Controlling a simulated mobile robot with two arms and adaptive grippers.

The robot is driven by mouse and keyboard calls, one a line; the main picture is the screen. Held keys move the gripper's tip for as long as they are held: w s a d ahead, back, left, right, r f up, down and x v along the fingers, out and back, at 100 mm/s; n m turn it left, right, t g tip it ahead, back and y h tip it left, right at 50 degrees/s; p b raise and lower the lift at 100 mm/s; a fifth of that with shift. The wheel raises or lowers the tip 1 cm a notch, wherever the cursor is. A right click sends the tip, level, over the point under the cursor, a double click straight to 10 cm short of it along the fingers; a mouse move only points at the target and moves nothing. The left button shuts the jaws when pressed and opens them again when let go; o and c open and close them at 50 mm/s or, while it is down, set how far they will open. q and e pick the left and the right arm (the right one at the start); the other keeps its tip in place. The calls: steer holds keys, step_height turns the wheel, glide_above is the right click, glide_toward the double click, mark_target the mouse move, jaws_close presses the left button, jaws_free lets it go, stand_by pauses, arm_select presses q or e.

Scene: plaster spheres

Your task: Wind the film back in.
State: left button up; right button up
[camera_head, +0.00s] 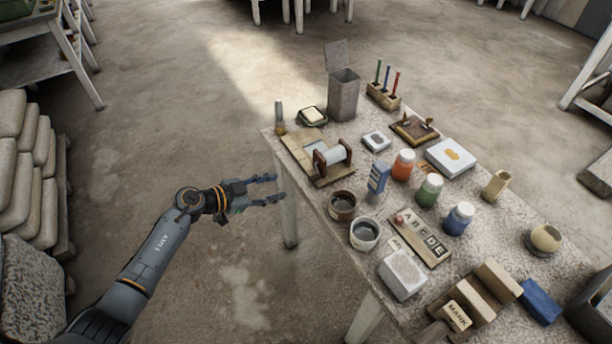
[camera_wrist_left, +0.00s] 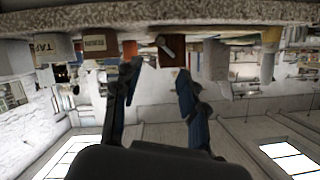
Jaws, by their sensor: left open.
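The film roller (camera_head: 333,156), a pale roll between two dark brown end pieces, stands on a wooden base near the table's left edge. A flat tan board (camera_head: 298,151) lies beside it; I cannot tell how much film is out. My left gripper (camera_head: 279,188) is open and empty, off the table's left edge and apart from the roller. In the left wrist view, which looks upside down, a reddish-brown upright piece (camera_wrist_left: 172,52) with a light bar shows between my spread fingers (camera_wrist_left: 158,78). It looks like the roller's end. My right gripper is not in view.
Several paint jars, a lettered board (camera_head: 422,238) and a grey bin (camera_head: 343,95) stand around.

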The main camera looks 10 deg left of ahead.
mark_target(311, 179)
arm_select(q)
steer(key=b+x, duration=0.2)
steer(key=x, duration=1)
jaws_close()
